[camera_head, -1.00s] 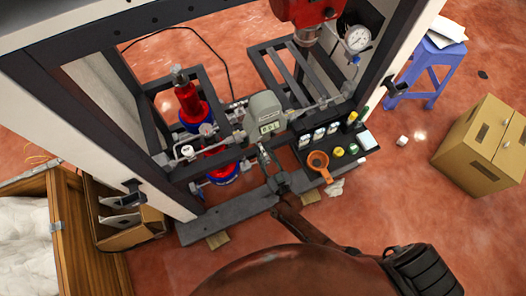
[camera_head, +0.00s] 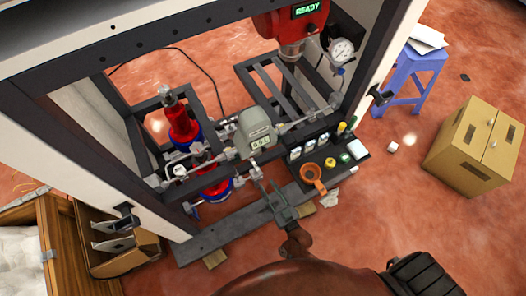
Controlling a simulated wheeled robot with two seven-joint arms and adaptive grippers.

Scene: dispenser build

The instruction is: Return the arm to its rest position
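My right gripper (camera_head: 257,172) is in front of the dispenser frame, at the end of my brown arm that comes up from the bottom. Its fingers point up towards the grey meter (camera_head: 256,130). I cannot tell whether they are parted or touch anything, and no held object is visible. My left gripper is not in view.
The dark frame's beam (camera_head: 215,238) runs below the gripper. An orange funnel-like cup (camera_head: 311,173) and a tray of small bottles (camera_head: 359,150) are to the right. A red unit (camera_head: 292,24) reads READY. A cardboard box (camera_head: 470,145) and blue stool (camera_head: 407,75) stand farther right.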

